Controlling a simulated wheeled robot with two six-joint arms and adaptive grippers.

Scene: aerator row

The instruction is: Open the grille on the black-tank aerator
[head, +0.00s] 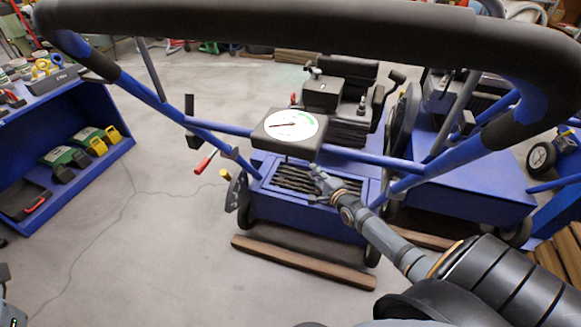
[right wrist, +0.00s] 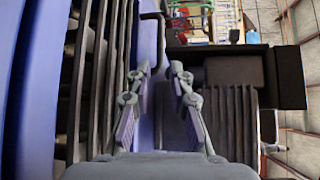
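The near blue aerator carries a black tank (head: 323,95) behind its gauge. Its slatted dark grille (head: 293,180) lies in the blue deck and looks closed. In the right wrist view the slats (right wrist: 90,90) run along the left. My right gripper (head: 322,183) is over the right part of the grille. In the right wrist view its fingers (right wrist: 161,70) are apart, with blue body and a dark bar (right wrist: 151,16) beyond them. I cannot tell if they touch anything. A small grey piece at the lower left of the head view seems to be my left gripper (head: 12,305), mostly cut off.
The aerator's thick black handlebar (head: 290,22) and blue side bars cross above the deck. A round gauge (head: 291,125) sits close behind the grille. Another blue aerator (head: 470,185) stands close at right. A blue shelf (head: 85,150) is at left, with clear floor between.

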